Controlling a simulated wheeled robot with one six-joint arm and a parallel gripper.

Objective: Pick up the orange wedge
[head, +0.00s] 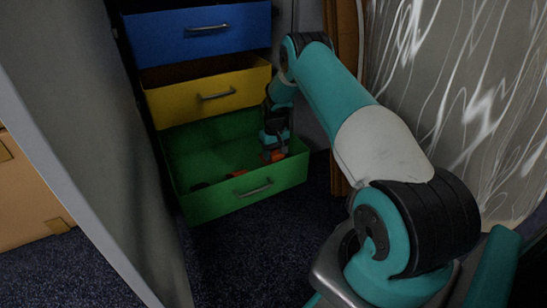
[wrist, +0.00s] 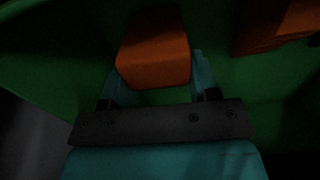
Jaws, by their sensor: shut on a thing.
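My gripper (head: 274,150) reaches down into the open green drawer, near its right side. In the wrist view my gripper (wrist: 154,72) is shut on an orange piece, which I take as the orange wedge (wrist: 155,48), with one teal finger on each side. The orange wedge also shows as a small orange patch under the gripper in the head view (head: 272,156). Its far end fades into the dark, and I cannot tell whether it touches the drawer floor.
The green drawer (head: 247,198) is pulled out below a yellow drawer (head: 208,98) and a blue drawer (head: 200,35), both also open. Another orange thing (wrist: 272,25) lies in the green drawer. The drawer walls stand close around my gripper.

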